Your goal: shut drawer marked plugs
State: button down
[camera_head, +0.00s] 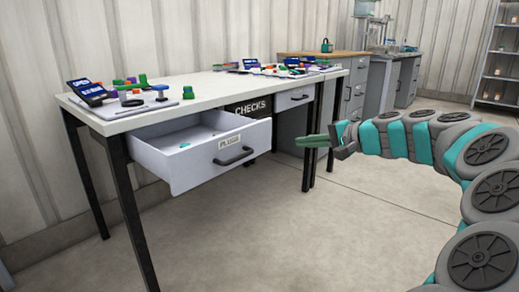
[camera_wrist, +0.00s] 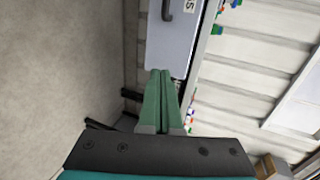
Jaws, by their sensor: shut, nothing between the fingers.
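The drawer marked PLUGS (camera_head: 217,158) hangs pulled well out under the left part of the white-topped table (camera_head: 203,99). Its front has a label and a dark bar handle (camera_head: 234,156), and a few small teal pieces lie inside. In the wrist view a pale drawer front (camera_wrist: 178,45) with a dark handle (camera_wrist: 167,10) shows at the top, its label only partly readable. My gripper (camera_head: 308,141) is shut and empty, to the right of the drawer front and apart from it in the head view. Its green fingers also show in the wrist view (camera_wrist: 162,75).
Another drawer (camera_head: 293,98) sits under the table's right part. A dark CHECKS bin (camera_head: 248,107) is behind the open drawer. Black table legs (camera_head: 130,200) stand at the left and right. The floor in front is clear.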

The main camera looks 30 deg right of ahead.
send_near(258, 140)
jog(key=x, duration=0.4)
jog(key=b+x, duration=0.1)
jog(key=x, duration=0.1)
jog(key=shift+f, duration=0.3)
jog(key=shift+w+a, duration=0.15)
jog(key=shift+w, duration=0.05)
jog(key=shift+r, duration=0.1)
jog(key=shift+w+a, duration=0.2)
jog(key=shift+w, duration=0.25)
jog(key=w+a+p, duration=0.2)
jog(key=w, duration=0.5)
jog(key=w+a+p, duration=0.2)
jog(key=w+a, duration=0.1)
jog(key=w, duration=0.4)
jog(key=w+a+p, duration=0.2)
jog(key=w+a, duration=0.1)
jog(key=w, duration=0.5)
jog(key=shift+w, duration=0.1)
jog(key=shift+w+a, duration=0.1)
jog(key=shift+w, duration=0.15)
jog(key=shift+w+r+p, duration=0.1)
jog(key=shift+r+p, duration=0.1)
jog(key=shift+p, duration=0.15)
